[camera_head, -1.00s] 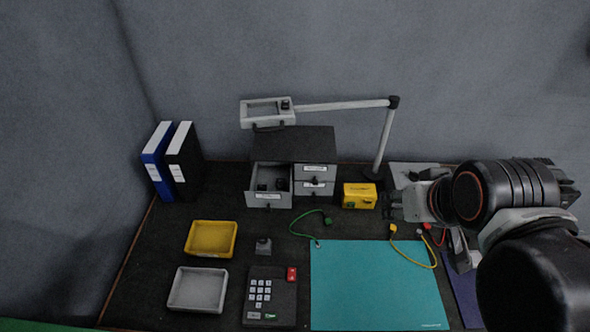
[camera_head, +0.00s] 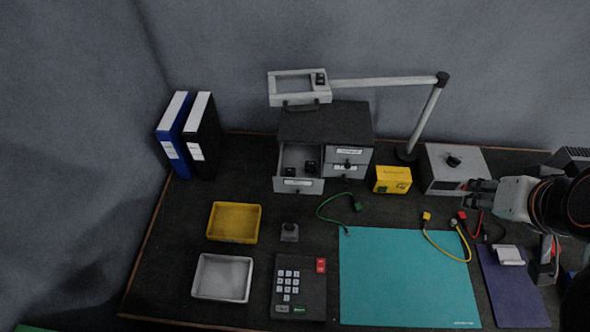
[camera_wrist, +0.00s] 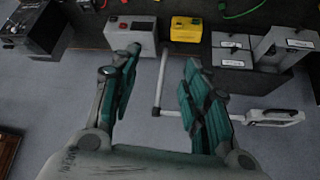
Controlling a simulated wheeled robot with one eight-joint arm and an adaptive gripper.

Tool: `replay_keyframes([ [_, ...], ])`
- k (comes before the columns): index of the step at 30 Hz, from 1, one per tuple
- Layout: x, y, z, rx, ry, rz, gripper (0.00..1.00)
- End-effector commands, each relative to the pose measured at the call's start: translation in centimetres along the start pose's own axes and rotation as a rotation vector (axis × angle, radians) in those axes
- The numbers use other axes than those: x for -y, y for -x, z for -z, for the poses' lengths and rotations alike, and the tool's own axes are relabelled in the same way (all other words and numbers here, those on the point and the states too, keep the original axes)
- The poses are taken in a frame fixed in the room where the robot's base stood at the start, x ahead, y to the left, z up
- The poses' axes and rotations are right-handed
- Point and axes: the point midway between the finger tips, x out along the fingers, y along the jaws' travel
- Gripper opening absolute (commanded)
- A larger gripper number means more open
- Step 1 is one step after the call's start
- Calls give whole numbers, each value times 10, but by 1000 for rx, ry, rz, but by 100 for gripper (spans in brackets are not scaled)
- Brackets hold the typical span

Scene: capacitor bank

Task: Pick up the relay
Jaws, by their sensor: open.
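I cannot tell for sure which thing is the relay. Two small dark blocks (camera_head: 311,167) lie in the open drawer (camera_head: 298,186) of the grey cabinet. A small grey block with a dark top (camera_head: 289,232) sits on the table right of the yellow tray. My gripper (camera_head: 481,193) is at the right, near the grey box with a black knob, far from these blocks. In the wrist view my gripper (camera_wrist: 162,64) is open, with nothing between its fingers.
A lamp arm (camera_head: 385,84) reaches over the cabinet (camera_head: 325,123). A yellow box (camera_head: 392,180) and the grey knob box (camera_head: 453,165) stand right of it. Yellow (camera_head: 233,222) and grey (camera_head: 222,277) trays, a keypad (camera_head: 299,287) and a teal mat (camera_head: 405,280) lie in front.

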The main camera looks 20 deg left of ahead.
Motion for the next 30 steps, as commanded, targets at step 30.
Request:
replay_keyframes([
  [30, 114, -71, 93, 152, 653, 371, 43],
])
